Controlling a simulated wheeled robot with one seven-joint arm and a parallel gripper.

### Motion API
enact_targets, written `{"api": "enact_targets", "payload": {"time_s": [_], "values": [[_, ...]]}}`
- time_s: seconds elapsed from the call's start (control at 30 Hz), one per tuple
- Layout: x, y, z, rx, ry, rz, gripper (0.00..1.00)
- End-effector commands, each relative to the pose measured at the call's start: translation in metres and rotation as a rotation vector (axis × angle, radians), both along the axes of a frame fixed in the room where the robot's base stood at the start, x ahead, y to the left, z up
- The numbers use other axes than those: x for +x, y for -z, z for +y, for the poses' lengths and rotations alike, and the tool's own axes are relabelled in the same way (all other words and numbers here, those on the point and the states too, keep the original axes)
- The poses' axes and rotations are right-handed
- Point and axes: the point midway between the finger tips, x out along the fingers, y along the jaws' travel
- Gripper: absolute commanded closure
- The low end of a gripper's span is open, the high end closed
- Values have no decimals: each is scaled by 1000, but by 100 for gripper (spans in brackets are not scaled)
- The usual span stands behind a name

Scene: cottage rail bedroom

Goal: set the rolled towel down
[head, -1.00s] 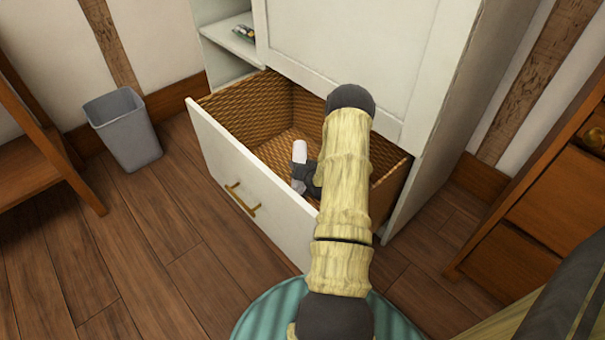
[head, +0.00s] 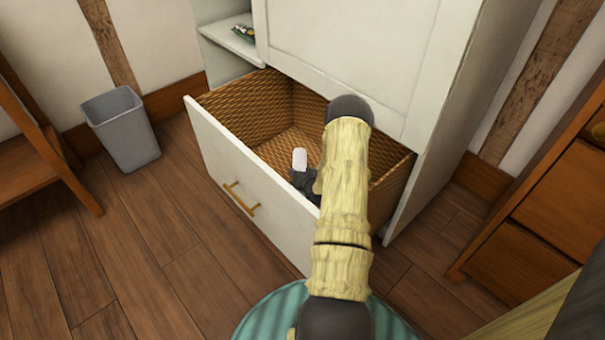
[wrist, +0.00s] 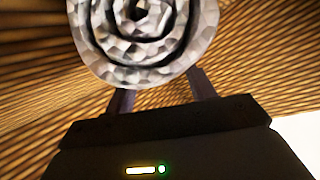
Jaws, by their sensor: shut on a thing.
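The rolled towel (head: 300,158) is white, and its end shows inside the open drawer in the head view. In the wrist view the rolled towel (wrist: 145,40) shows its spiral end, between the fingers. My gripper (head: 302,176) is shut on it and is down inside the drawer, partly hidden behind my arm. The gripper fingers also show in the wrist view (wrist: 160,88). The drawer (head: 250,178) has a white front, a brass handle and a woven lining. Whether the towel touches the drawer floor cannot be told.
The white cabinet (head: 350,45) rises behind the drawer, with a small item on its open shelf (head: 232,40). A grey bin (head: 122,130) stands at the left. A wooden drawer unit (head: 530,220) stands at the right. The back left of the drawer is clear.

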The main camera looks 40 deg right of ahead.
Motion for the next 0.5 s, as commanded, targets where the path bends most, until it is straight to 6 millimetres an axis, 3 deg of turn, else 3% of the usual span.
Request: {"api": "enact_targets", "payload": {"time_s": [0.07, 0.1, 0.2, 0.5], "values": [[0, 0, 0, 0, 0, -1, 78], [0, 0, 0, 0, 0, 0, 43], [0, 0, 0, 0, 0, -1, 23], [0, -1, 0, 0, 0, -1, 22]]}}
